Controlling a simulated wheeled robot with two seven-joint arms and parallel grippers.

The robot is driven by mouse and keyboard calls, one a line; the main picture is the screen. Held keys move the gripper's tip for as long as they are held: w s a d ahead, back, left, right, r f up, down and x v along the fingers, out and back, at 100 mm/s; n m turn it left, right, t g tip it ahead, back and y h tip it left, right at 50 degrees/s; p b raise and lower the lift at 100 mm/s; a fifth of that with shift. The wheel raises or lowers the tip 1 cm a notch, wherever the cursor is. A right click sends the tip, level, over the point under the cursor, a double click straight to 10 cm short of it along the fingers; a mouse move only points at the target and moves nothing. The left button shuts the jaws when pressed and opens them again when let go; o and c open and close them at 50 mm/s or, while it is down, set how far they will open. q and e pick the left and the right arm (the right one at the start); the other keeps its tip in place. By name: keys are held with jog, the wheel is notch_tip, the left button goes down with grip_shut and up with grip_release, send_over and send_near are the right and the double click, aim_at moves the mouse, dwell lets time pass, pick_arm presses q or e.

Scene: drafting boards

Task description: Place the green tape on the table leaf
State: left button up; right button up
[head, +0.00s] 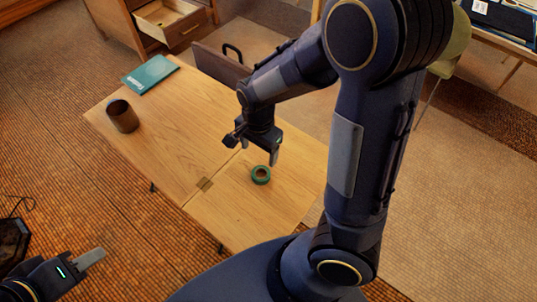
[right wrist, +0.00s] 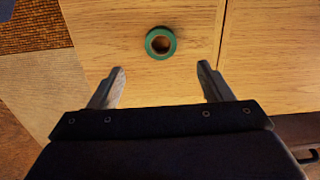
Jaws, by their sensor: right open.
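The green tape (head: 260,175) is a small ring lying flat on the table section (head: 235,215) to the right of the seam, which looks like the hinged leaf. In the right wrist view the tape (right wrist: 161,43) lies beyond the fingertips, centred between them, left of the seam. My right gripper (head: 252,149) is open and empty, above the table and apart from the tape; its two fingers also show in the right wrist view (right wrist: 161,68). My left gripper (head: 97,256) is low at the left, off the table; its finger opening is unclear.
A brass hinge (head: 204,184) crosses the seam. A cabinet with an open drawer (head: 169,22) is behind. The wood around the tape is clear.

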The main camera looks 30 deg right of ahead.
jog(key=s+r+n+t+y, duration=0.3)
jog(key=s+r+n+t, duration=0.2)
jog(key=s+r+n, duration=0.6)
jog(key=shift+s+d+r+n+t, duration=0.3)
jog(key=shift+s+d+r, duration=0.15)
jog(key=shift+s+r, duration=0.9)
jog(key=shift+s+f, duration=0.1)
jog(key=shift+s, duration=0.05)
